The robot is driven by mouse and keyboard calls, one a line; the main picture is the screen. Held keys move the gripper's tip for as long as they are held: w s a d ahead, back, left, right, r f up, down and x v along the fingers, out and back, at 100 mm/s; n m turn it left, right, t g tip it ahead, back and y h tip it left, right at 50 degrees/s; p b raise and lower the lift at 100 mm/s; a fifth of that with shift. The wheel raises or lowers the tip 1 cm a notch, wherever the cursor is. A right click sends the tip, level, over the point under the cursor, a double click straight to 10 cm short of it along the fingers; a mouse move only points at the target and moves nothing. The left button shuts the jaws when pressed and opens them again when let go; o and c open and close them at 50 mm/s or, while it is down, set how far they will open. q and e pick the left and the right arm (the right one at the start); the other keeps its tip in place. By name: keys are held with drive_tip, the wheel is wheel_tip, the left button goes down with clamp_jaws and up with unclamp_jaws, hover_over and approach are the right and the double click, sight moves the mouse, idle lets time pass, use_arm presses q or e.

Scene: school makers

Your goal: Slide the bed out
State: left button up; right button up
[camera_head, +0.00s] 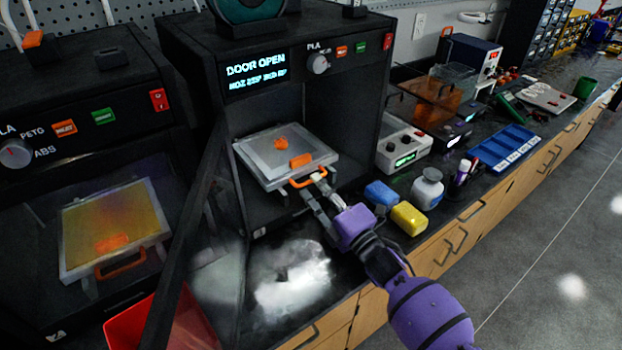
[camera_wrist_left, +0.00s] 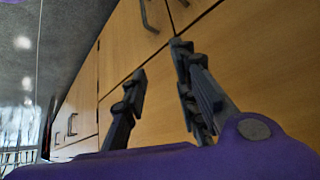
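The bed (camera_head: 262,163) is a pale plate in a frame inside the open middle printer (camera_head: 215,110), whose display reads "DOOR OPEN". A small orange piece and an orange block lie on it. An orange handle (camera_head: 299,183) is on its front edge. My right gripper (camera_head: 315,182) is at the handle's right end, its fingers overlapping it; whether they are shut on it is too small to tell. My left gripper (camera_wrist_left: 158,88) shows only in the left wrist view, fingers apart and empty, in front of wooden cabinet fronts.
The open printer door (camera_head: 185,230) stands at the left of the opening. A second printer (camera_head: 70,150) is further left, with a red bin (camera_head: 150,322) below. The counter before the printer is clear.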

drive_tip(key=shift+x, duration=1.55)
drive_tip(key=shift+c, duration=0.5)
clamp_jaws()
